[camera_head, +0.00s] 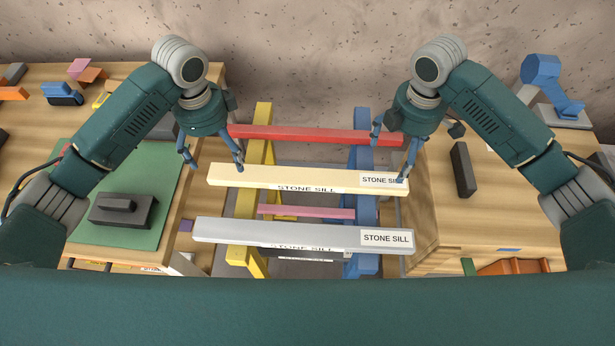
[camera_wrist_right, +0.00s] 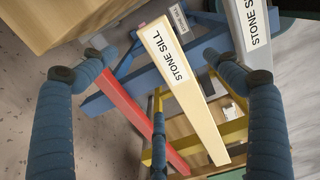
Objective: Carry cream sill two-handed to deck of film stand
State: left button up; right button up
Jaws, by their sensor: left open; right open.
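The cream sill (camera_head: 300,178) is a long pale bar labelled STONE SILL. It lies across a yellow support (camera_head: 262,120) and a blue support (camera_head: 365,210). My left gripper (camera_head: 212,162) is open near its left end. My right gripper (camera_head: 391,155) is open near its right end. In the right wrist view the cream sill (camera_wrist_right: 185,85) runs between the spread fingers of my right gripper (camera_wrist_right: 160,110), with nothing gripped. I cannot tell which part is the film stand's deck.
A red bar (camera_head: 310,134) lies behind the cream sill and a grey sill (camera_head: 290,232) in front. A pink bar (camera_head: 305,212) sits lower between the supports. Wooden tables stand left (camera_head: 205,110) and right (camera_head: 435,180), holding dark blocks and a blue tool (camera_head: 545,80).

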aim_at(229, 176)
pick_arm(q)
notch_tip(229, 176, down, 11)
jog(key=shift+w+r, duration=0.15)
jog(key=shift+r, duration=0.05)
pick_arm(e)
notch_tip(229, 176, down, 10)
jog(key=shift+w+f, duration=0.15)
jog(key=shift+f, duration=0.1)
pick_arm(q)
jog(key=c, duration=2.1)
pick_arm(e)
jog(key=c, duration=2.1)
pick_arm(q)
jog(key=shift+w+r, duration=0.2)
jog(key=shift+r, duration=0.1)
pick_arm(e)
jog(key=shift+w+r, duration=0.15)
jog(key=shift+r, duration=0.1)
